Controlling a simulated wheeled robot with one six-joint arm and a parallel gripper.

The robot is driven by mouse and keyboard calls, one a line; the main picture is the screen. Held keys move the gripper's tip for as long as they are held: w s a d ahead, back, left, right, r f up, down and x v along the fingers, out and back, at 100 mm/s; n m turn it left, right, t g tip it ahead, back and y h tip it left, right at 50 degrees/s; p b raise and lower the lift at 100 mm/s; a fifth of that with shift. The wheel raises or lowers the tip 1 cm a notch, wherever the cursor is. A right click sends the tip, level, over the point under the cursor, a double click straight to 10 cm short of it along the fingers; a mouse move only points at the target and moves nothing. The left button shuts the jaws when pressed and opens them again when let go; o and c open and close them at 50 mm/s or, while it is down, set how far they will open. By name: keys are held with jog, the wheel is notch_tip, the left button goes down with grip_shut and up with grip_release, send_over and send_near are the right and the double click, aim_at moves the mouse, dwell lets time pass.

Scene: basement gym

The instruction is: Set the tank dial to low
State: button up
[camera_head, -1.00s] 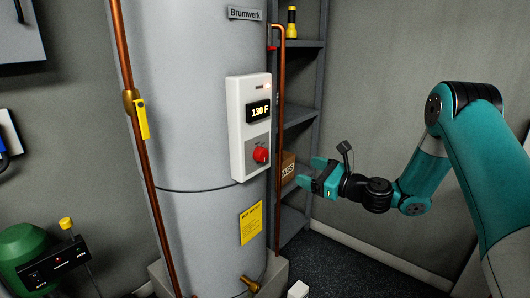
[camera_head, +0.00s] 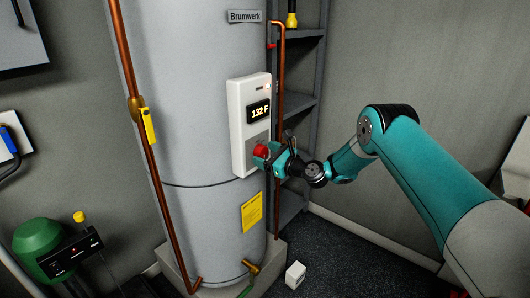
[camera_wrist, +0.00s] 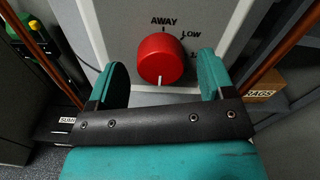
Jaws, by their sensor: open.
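The red tank dial (camera_head: 261,150) is on the white control panel (camera_head: 238,124) of the grey tank. In the wrist view the dial (camera_wrist: 160,58) shows a white mark at its lower edge. The label AWAY is above it and LOW is to its upper right; a further label is partly cut off by a finger. My gripper (camera_head: 276,155) is right at the dial. In the wrist view my gripper (camera_wrist: 164,80) is open, with one teal finger on each side of the dial and gaps visible between.
A display (camera_head: 259,111) above the dial reads 132 F. Copper pipes (camera_head: 281,85) run on both sides of the tank (camera_head: 190,80). A grey shelf (camera_head: 305,105) stands behind my gripper. A white box (camera_head: 295,275) lies on the floor. A yellow valve handle (camera_head: 147,125) is on the left pipe.

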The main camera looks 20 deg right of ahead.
jog(key=shift+w+a, duration=0.15)
jog(key=shift+w, duration=0.05)
jog(key=c, duration=0.9)
jog(key=shift+a, duration=0.15)
